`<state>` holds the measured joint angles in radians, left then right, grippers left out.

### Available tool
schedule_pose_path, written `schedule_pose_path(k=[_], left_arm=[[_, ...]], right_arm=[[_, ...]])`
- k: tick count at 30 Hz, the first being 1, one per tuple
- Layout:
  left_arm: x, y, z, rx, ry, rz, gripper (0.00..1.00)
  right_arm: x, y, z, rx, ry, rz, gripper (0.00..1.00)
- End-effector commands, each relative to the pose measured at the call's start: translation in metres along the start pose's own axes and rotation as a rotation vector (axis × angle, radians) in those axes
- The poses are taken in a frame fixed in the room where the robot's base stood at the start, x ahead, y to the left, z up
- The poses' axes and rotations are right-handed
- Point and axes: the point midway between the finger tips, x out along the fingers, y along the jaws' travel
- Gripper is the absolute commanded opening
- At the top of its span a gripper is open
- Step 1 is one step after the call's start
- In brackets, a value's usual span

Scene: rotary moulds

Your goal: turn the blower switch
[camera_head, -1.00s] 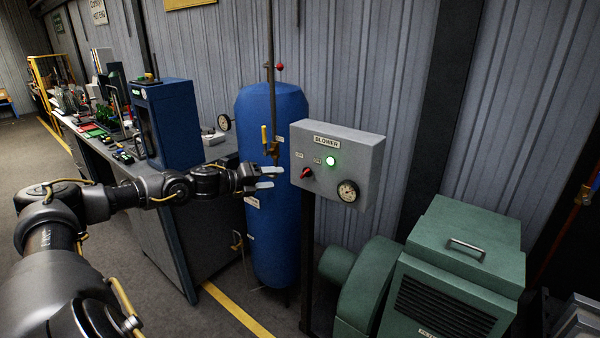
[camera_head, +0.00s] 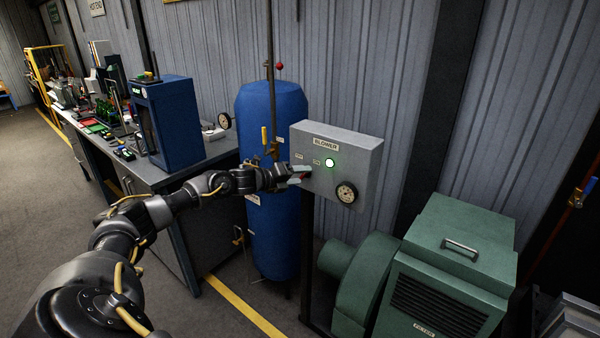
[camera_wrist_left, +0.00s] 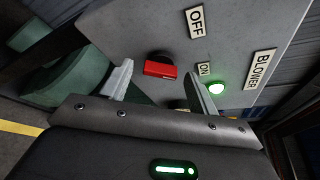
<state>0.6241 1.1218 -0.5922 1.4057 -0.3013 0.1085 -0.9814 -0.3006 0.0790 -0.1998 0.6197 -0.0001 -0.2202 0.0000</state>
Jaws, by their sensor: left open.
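My left gripper (camera_head: 300,174) is at the box's front in the head view and covers the knob there. In the left wrist view its open fingers (camera_wrist_left: 161,82) stand on either side of the knob, with gaps visible. Whether either finger touches it I cannot tell. My right gripper is not in view.
A green blower housing (camera_head: 450,265) is below right of the box. A cluttered workbench (camera_head: 150,178) is at the left.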

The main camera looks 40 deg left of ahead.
Motion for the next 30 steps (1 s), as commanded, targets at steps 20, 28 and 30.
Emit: schedule_pose_path(k=[20,28,30], left_arm=[[0.0070,0.0000,-0.0004,0.000,0.000,0.000,0.23],[0.0071,0.0012,-0.0008,-0.013,0.000,-0.005,0.15],[0.0073,0.0020,-0.0013,-0.029,0.000,-0.011,0.15]], right_arm=[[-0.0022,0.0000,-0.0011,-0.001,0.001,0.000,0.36],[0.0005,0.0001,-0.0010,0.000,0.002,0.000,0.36],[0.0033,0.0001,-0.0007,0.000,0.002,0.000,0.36]])
